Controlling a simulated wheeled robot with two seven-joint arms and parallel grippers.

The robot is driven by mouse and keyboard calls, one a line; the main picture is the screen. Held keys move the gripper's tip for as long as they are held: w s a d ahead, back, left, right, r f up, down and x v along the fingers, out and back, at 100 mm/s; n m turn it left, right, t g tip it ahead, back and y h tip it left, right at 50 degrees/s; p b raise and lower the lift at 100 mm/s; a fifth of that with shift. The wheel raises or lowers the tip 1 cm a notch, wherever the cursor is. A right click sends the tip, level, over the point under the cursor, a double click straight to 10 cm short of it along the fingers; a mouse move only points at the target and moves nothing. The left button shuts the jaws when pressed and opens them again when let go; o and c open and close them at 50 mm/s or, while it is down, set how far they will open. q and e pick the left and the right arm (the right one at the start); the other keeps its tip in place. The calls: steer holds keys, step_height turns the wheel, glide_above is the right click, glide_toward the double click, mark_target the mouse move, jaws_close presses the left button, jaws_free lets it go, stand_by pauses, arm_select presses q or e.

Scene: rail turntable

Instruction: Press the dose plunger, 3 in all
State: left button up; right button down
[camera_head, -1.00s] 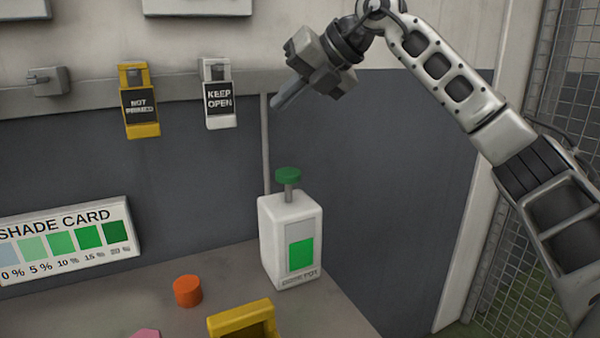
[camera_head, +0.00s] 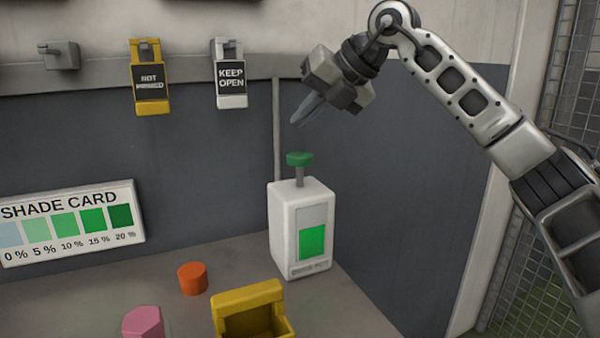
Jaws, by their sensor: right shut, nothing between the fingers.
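The dose plunger (camera_head: 300,159) is a green knob on a grey stem. It stands up from the top of a white dispenser bottle (camera_head: 286,240). The bottle has a window with green in its lower part and a small label below it. My right gripper (camera_head: 301,122) is shut and empty. Its fingertips point down and left, above the plunger and apart from it in the picture. My left gripper is not in view.
A yellow open box (camera_head: 230,331), an orange cylinder (camera_head: 193,279) and a pink block (camera_head: 143,323) are on the counter left of the bottle. A shade card (camera_head: 70,245) stands at left. Yellow (camera_head: 151,107) and white (camera_head: 231,102) tags hang on the wall rail.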

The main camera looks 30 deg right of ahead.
mark_target(306, 155)
step_height(306, 155, down, 2)
steer(key=shift+f+b, duration=0.2)
steer(key=shift+b, duration=0.25)
steer(key=shift+f, duration=0.35)
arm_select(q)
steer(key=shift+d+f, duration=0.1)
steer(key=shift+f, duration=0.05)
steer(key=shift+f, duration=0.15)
arm_select(e)
steer(key=shift+f, duration=0.1)
stand_by(1.1)
arm_select(q)
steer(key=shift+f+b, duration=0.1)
steer(key=shift+b, duration=0.3)
arm_select(e)
steer(key=shift+f, duration=0.35)
